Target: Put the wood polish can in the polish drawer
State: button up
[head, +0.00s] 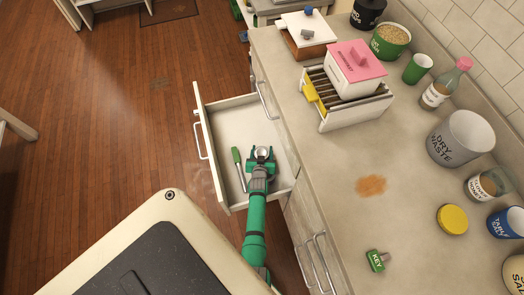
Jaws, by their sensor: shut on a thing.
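The open drawer (225,114) is pulled out from the counter front, with white walls and a handle on its left side. My gripper (262,154), at the end of the green arm, is over the drawer's inside. It is shut on a small can (263,151), of which only the pale round top shows between the fingers. No label on the can can be read from here, and its lower part is hidden by the gripper. I cannot tell whether the can touches the drawer floor.
The drawer's far part is clear.

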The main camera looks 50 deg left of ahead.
jog(key=shift+f, duration=0.1)
jog(key=o, duration=1.3)
